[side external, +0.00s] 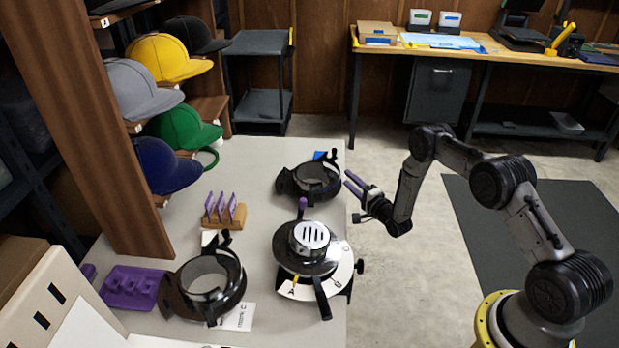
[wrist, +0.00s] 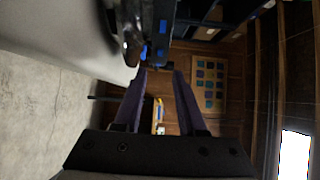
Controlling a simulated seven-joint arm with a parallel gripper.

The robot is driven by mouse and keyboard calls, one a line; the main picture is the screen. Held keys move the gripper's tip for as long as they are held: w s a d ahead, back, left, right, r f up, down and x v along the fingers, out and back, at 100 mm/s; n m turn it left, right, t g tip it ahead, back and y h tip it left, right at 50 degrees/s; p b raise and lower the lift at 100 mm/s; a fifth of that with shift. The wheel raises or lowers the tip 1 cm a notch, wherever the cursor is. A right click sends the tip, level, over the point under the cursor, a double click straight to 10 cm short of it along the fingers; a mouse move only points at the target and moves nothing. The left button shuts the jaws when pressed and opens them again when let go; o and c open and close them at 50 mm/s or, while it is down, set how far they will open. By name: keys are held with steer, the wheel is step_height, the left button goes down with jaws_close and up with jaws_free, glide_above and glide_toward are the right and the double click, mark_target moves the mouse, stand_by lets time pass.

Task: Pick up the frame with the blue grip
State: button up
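A black ring-shaped frame (side external: 311,182) lies at the back right of the pale table, with a small blue part (side external: 319,156) at its far side. I take this to be the blue grip; the frame partly hides it. My gripper (side external: 352,183) is just right of this frame, beyond the table edge, with purple fingers pointing left towards it. In the wrist view my gripper (wrist: 160,72) has its two fingers apart, with nothing between them. Blue pieces (wrist: 162,40) and dark, shiny parts show at the top of that view, beyond the left fingertip.
A second black frame (side external: 206,286) stands at the front left. A round station (side external: 311,250) with a metal disc, purple knob and lettered dial stands between. A purple tray (side external: 134,288), a wooden block with purple cards (side external: 224,212) and a cap shelf (side external: 130,150) are left.

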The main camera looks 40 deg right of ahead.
steer(key=w, duration=0.5)
steer(key=shift+d+f, duration=0.15)
steer(key=shift+d, duration=0.05)
jaws_close()
stand_by(1.1)
steer(key=shift+w, duration=0.1)
